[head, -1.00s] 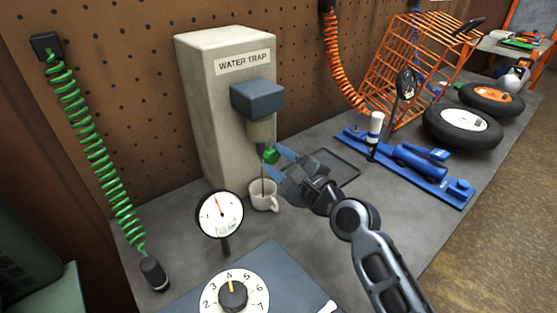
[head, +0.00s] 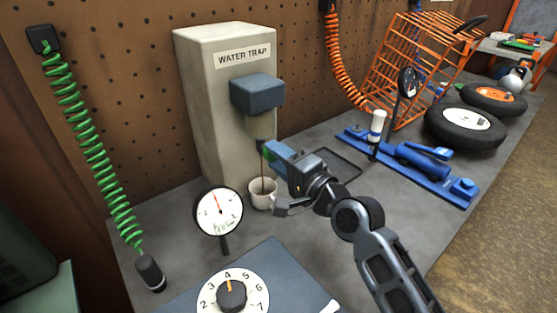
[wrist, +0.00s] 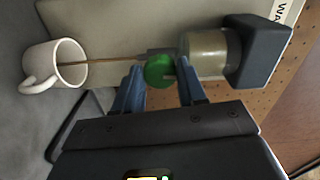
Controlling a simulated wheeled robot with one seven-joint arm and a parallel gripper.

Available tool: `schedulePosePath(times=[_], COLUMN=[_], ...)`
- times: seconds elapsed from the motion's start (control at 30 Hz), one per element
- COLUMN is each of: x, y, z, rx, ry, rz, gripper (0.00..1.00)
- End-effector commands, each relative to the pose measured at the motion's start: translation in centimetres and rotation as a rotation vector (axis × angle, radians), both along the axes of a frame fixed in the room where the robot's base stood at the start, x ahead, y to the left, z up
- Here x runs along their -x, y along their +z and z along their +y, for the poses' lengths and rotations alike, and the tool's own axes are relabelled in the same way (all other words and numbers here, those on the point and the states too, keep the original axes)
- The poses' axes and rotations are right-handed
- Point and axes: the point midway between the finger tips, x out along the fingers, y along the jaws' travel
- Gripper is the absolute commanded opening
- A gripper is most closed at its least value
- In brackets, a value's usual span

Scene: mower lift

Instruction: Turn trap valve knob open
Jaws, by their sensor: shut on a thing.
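The green trap valve knob (wrist: 159,71) sits under the clear bowl (wrist: 207,54) of the water trap. My gripper (wrist: 160,80) is shut on the knob, with one blue finger on each side of it in the wrist view. In the head view my gripper (head: 272,152) hides most of the knob. A thin brown stream (wrist: 115,60) runs from the valve into a white mug (wrist: 38,75). The mug also shows in the head view (head: 261,196), below the valve. The trap's blue-grey head (head: 257,93) is on a pale housing labelled WATER TRAP (head: 212,120).
A round gauge (head: 218,212) and a numbered dial (head: 232,293) stand in front of the housing. A dark tray (head: 340,163) lies behind my gripper. A blue jack (head: 420,165), orange rack (head: 415,65) and wheels (head: 465,130) are to the right.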

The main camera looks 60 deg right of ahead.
Motion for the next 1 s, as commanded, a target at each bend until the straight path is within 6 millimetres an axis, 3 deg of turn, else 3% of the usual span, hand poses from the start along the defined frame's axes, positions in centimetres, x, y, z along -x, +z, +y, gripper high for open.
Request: schedulePosePath(times=[0.77, 0.8, 1.0], x=[-0.02, -0.02, -0.01], y=[-0.14, -0.15, -0.11], z=[0.10, 0.10, 0.06], rx=[0.095, 0.095, 0.095], ry=[0.003, 0.003, 0.002], rz=[0.031, 0.031, 0.030], gripper=[0.10, 0.43, 0.62])
